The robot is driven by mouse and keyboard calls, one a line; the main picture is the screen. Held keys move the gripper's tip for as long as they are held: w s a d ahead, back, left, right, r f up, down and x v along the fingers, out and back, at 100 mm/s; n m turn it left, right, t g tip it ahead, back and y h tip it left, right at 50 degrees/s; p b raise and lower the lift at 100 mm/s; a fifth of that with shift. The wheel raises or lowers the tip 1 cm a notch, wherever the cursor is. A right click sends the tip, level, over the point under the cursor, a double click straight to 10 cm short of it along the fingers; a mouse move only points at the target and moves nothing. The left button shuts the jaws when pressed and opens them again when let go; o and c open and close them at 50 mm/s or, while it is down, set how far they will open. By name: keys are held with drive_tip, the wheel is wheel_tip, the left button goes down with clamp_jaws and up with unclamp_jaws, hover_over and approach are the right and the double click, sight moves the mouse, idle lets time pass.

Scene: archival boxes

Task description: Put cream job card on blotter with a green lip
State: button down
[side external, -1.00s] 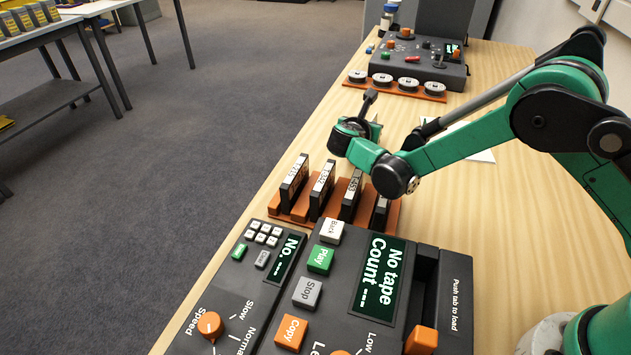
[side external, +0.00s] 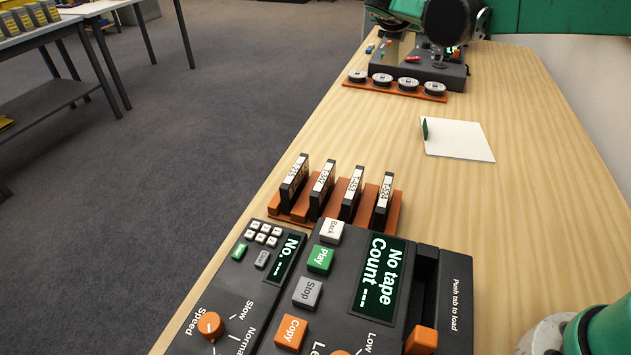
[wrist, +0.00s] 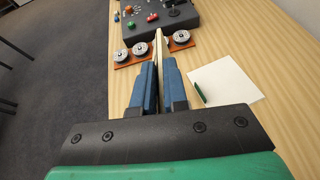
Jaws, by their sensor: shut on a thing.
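The blotter (side external: 458,141) is a white sheet lying flat on the wooden bench, with a small green lip (side external: 425,128) standing at its left end. The blotter (wrist: 226,82) also shows in the wrist view, to the right of my fingers, with its lip (wrist: 200,92) nearest them. My gripper (wrist: 157,68) is shut on the thin cream job card (wrist: 158,48), seen almost edge-on between the blue fingers. The held card is apart from the blotter. In the side view a pale flat piece, probably the card (side external: 398,46), shows below my arm at the far end; my fingertips are hard to make out there.
An orange rack with several reels (side external: 408,85) stands before a dark control console (side external: 430,66) at the far end. An orange rack of upright tapes (side external: 340,210) and a large tape machine (side external: 330,290) occupy the near end. The bench around the blotter is clear.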

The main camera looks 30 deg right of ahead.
drive_tip(key=s+d+m+g+h, duration=0.1)
drive_tip(key=s+d+m, duration=0.15)
drive_tip(key=d, duration=0.65)
drive_tip(key=s+d+m+g, duration=0.1)
drive_tip(key=s+d, duration=0.2)
drive_tip(key=d, duration=0.5)
hover_over(459, 141)
wheel_tip(459, 141, down, 15)
drive_tip(key=shift+f, duration=2.25)
drive_tip(key=c, duration=0.9)
unclamp_jaws()
drive_tip(key=shift+a+r, duration=0.1)
